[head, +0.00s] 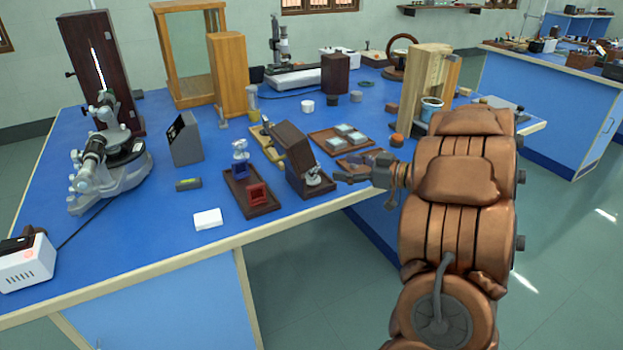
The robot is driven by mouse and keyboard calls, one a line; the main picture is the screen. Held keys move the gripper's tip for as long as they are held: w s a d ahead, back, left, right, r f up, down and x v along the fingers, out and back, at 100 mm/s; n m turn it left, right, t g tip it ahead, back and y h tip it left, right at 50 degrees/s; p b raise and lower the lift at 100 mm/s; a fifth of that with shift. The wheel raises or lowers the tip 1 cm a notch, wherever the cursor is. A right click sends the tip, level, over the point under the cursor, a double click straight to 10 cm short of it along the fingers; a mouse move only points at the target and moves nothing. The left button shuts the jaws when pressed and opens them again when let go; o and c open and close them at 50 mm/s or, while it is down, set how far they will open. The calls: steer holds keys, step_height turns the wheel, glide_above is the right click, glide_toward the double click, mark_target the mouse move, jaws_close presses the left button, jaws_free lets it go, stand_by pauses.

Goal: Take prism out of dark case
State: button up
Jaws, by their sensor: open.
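The dark case (291,146) stands near the front edge of the blue bench with its brown lid raised. A small shiny, glassy piece (314,177) shows at its front right; it looks like the prism, but it is too small to be sure. My gripper (345,172) is just right of the case, pointing left at about the height of the shiny piece. It is open and looks empty, apart from the case. The inside of the case is mostly hidden by its lid and walls.
A dark tray (267,208) with blue and red holders stands left of the case. Behind my gripper lies a brown tray (318,137) with glass plates. A spectrometer (110,165) stands at the left.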

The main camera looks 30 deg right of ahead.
mark_target(318, 166)
steer(key=shift+s+a+f+y, duration=0.15)
steer(key=shift+s+a+y, duration=0.05)
steer(key=shift+s+y, duration=0.1)
steer(key=shift+w+a, duration=0.15)
steer(key=shift+x, duration=1)
steer(key=shift+a+x, duration=0.15)
steer(key=shift+x, duration=0.85)
steer(key=shift+a+x, duration=0.2)
steer(key=shift+x, duration=0.75)
steer(key=shift+w+a, duration=0.3)
steer(key=shift+w, duration=0.2)
steer(key=shift+c, duration=0.3)
steer(key=c, duration=1.2)
